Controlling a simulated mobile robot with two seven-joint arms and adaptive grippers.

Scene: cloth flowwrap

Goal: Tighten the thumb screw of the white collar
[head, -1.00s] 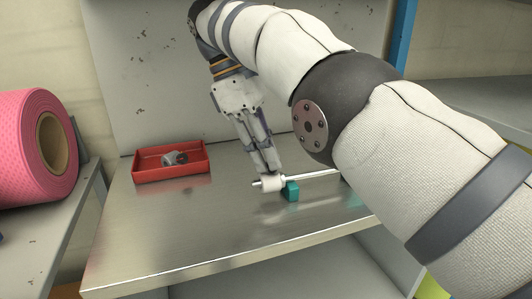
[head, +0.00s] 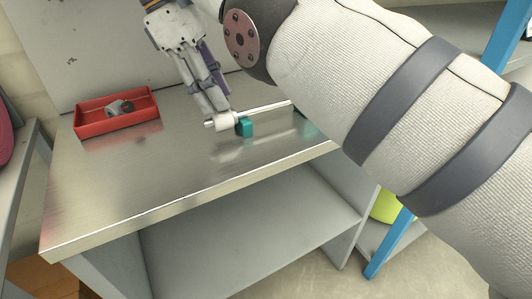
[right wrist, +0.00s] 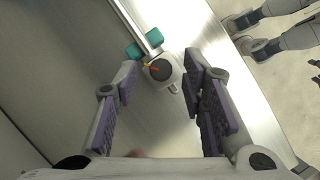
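The white collar (head: 222,122) sits at the left end of a pale rod (head: 265,107) on the metal bench. In the right wrist view the collar (right wrist: 173,84) carries a dark round thumb screw (right wrist: 160,69) with an orange-red mark on its top. My right gripper (head: 218,108) points down right at the collar. In the right wrist view its purple-padded fingers (right wrist: 161,68) are apart, one on either side of the thumb screw and collar, with a gap showing. Whether a fingertip touches is unclear.
Teal blocks (head: 244,127) hold the rod just beside the collar and farther right. A red tray (head: 118,127) with a grey part (head: 119,108) in it stands at the left. The bench front (head: 150,190) is clear. My right arm covers the bench's right side.

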